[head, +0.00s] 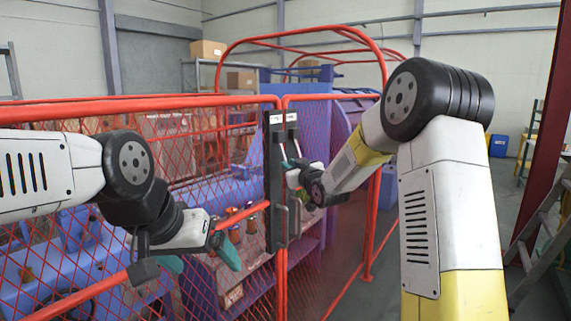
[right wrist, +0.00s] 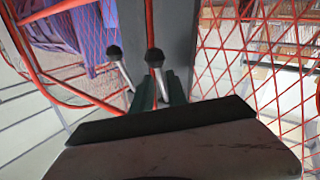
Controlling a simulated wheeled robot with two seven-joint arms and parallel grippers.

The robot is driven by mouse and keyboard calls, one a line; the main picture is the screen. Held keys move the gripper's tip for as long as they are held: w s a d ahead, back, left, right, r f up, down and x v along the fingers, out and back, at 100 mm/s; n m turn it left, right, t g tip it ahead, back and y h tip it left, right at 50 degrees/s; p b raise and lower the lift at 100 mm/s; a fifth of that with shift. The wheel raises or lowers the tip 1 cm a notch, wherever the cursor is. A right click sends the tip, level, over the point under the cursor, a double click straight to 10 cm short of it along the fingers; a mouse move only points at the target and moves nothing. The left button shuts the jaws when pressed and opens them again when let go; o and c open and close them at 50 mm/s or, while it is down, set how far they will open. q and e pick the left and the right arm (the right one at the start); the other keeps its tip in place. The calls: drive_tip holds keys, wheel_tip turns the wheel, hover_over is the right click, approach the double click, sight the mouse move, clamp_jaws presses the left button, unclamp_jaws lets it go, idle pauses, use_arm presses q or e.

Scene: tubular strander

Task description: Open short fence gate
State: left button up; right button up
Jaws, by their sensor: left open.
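The short fence gate (head: 330,185) is a red-framed mesh panel right of the black latch post (head: 275,185). It appears closed against the post. My right gripper (head: 291,165) is at the upper part of the latch, by the black plates. In the right wrist view, its teal fingers (right wrist: 160,92) sit close around a metal lever with a black knob (right wrist: 154,57). A second knobbed lever (right wrist: 113,52) stands just left of them. I cannot tell whether the fingers grip the lever. My left gripper (head: 200,262) is open and empty in front of the long fence.
A long red mesh fence (head: 80,240) runs left of the post, with blue and purple machinery (head: 230,180) behind it. A ladder (head: 545,235) and a dark red column (head: 540,130) stand at the right. Grey floor shows right of the gate.

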sight(286, 161)
drive_tip(key=shift+x, duration=2)
clamp_jaws()
